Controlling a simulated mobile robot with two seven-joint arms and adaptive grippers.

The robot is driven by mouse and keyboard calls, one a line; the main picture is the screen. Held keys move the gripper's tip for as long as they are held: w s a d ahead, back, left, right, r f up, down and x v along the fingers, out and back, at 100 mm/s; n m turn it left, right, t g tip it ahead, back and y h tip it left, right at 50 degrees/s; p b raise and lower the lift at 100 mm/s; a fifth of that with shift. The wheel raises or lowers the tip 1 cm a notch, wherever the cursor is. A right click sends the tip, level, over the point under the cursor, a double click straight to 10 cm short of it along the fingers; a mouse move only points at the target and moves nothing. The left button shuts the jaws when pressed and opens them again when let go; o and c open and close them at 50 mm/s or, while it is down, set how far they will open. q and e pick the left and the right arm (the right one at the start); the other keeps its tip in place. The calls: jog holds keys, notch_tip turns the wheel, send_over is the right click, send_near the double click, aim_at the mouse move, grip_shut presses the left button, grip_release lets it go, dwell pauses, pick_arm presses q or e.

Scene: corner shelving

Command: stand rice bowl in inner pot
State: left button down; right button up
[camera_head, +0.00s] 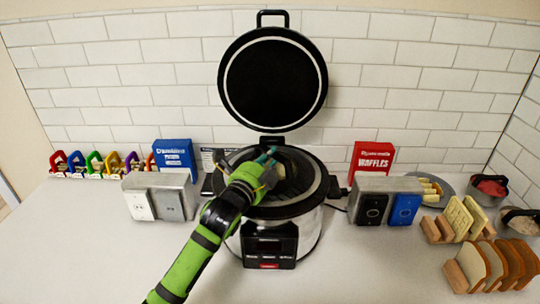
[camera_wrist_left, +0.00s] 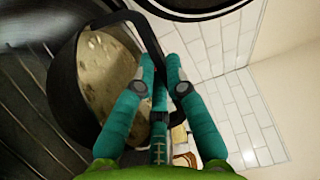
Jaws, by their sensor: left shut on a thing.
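My left gripper (camera_head: 268,160) reaches over the open rice cooker (camera_head: 310,232), with its teal fingers above the dark inner pot (camera_head: 294,178). The bowl has a speckled beige inside and looks tilted in this view. Ribbed dark surfaces of the pot show beside it. In the head view my gripper hides most of the bowl. I cannot tell whether the bowl touches the pot's floor. My right gripper is in neither view.
The cooker's round lid (camera_head: 274,82) stands open behind. Bread racks (camera_head: 492,265) are at the right, a blue box (camera_head: 175,158) and a red waffles box (camera_head: 372,160) behind. The front left counter is clear.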

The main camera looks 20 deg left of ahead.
pick_arm(q)
jog(key=shift+r, duration=0.2)
jog(key=shift+f, duration=0.1)
jog(key=shift+f, duration=0.55)
jog(key=c, duration=1.3)
grip_release()
jog(key=shift+s+f+b, duration=0.1)
jog(key=shift+f+b, duration=0.2)
jog(key=shift+d, duration=0.1)
jog(key=shift+r, duration=0.45)
jog(key=shift+s, duration=0.15)
jog(key=s+b, duration=0.1)
jog(key=s, duration=0.2)
jog(key=s+a, duration=0.1)
jog(key=s, duration=0.3)
jog(key=s+b, duration=0.1)
jog(key=s, duration=0.3)
jog(key=shift+s+a+r+b, duration=0.25)
jog(key=shift+a+r+b, duration=0.1)
jog(key=shift+a, duration=0.05)
